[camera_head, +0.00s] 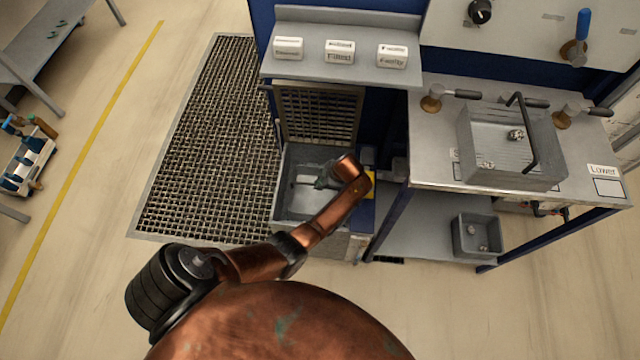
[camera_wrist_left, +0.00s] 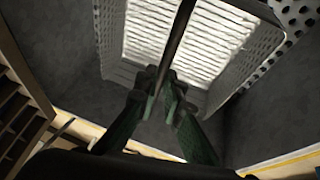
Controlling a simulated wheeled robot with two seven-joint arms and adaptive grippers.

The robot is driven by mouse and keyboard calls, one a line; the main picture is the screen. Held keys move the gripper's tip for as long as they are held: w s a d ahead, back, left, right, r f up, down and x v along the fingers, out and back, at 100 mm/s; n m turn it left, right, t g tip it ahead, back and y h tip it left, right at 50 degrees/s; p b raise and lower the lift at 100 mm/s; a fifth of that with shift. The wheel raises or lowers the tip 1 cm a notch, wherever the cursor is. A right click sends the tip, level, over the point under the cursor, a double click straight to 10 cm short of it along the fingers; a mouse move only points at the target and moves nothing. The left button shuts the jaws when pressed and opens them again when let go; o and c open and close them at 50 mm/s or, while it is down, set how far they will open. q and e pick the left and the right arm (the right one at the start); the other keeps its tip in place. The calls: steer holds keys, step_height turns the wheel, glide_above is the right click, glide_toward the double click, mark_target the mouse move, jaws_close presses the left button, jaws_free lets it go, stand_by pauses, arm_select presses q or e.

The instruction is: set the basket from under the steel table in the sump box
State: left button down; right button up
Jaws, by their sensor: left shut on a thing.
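My left gripper (camera_head: 322,183) reaches down over the grey open sump box (camera_head: 288,216). In the left wrist view, its green fingers (camera_wrist_left: 160,95) are shut on the thin dark handle of a basket (camera_wrist_left: 232,62). The basket has a light slatted floor and perforated walls. Dark grey walls (camera_wrist_left: 60,45) surround it there, so it appears to be within the sump box. In the head view, the basket (camera_head: 304,202) shows only as a pale shape beside the gripper. I cannot tell whether it touches the box floor. My right gripper is not in view.
The steel table (camera_head: 437,150) on the right carries a grey basin (camera_head: 488,170) with an upright handle. A small grey bin (camera_head: 477,254) stands on its lower shelf. A mesh panel (camera_head: 318,112) stands behind the sump box, and floor grating (camera_head: 200,140) lies left of it.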

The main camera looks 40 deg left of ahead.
arm_select(q)
steer(key=shift+r, duration=0.1)
steer(key=c, duration=2.5)
jaws_free()
steer(key=o, duration=0.4)
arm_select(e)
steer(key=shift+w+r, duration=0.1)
